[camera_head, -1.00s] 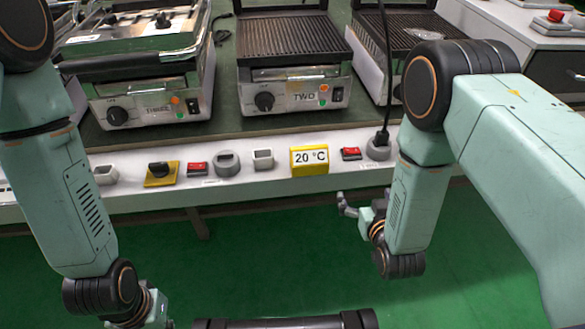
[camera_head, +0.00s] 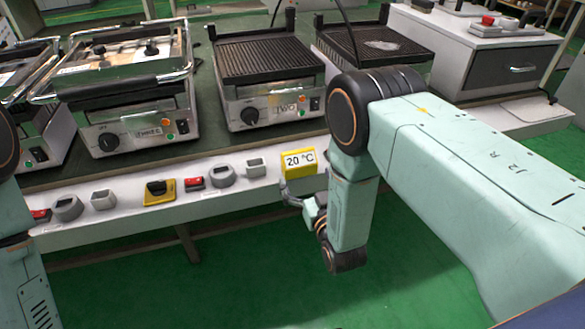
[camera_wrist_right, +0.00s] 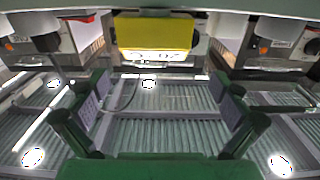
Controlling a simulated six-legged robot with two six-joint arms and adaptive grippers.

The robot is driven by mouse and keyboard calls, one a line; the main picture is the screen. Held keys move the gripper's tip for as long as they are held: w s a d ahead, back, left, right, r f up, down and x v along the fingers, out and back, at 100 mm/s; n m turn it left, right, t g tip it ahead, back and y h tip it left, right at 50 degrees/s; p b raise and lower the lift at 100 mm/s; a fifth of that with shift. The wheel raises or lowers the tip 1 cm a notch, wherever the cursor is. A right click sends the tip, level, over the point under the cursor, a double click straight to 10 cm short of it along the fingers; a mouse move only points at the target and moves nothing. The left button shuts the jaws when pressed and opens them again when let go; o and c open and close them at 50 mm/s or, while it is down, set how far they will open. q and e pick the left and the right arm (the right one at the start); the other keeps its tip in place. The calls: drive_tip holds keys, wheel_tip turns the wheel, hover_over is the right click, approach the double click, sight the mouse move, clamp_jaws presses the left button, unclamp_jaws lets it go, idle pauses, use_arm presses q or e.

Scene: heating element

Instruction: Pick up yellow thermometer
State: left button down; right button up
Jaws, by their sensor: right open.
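The yellow thermometer (camera_head: 299,162) is a small box with a white "20 °C" display. It sits on the front ledge of the workbench, left of my right arm in the head view. In the right wrist view the thermometer (camera_wrist_right: 154,36) is at the top centre, beyond and between the fingers. My right gripper (camera_head: 290,192) is just below and in front of it in the head view. Its fingers (camera_wrist_right: 160,108) are spread apart and empty in the right wrist view. My left arm shows at the left edge of the head view, but its gripper is out of frame.
The white ledge (camera_head: 110,222) also carries a yellow-and-black switch (camera_head: 160,191), a red switch (camera_head: 194,183) and grey sockets (camera_head: 223,176). The green floor (camera_head: 240,270) in front is clear.

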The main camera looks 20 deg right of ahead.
sight(301, 161)
drive_tip(key=w+b, duration=0.1)
drive_tip(key=w, duration=0.1)
drive_tip(key=w+b, duration=0.1)
drive_tip(key=w, duration=0.2)
drive_tip(key=w+b, duration=0.1)
drive_tip(key=w, duration=0.1)
drive_tip(key=shift+w+d+f, duration=0.3)
drive_tip(key=shift+w+d, duration=0.05)
drive_tip(key=shift+w, duration=0.05)
drive_tip(key=shift+s+r, duration=0.1)
drive_tip(key=shift+r, duration=0.05)
drive_tip(key=shift+c, duration=0.2)
drive_tip(key=c, duration=1)
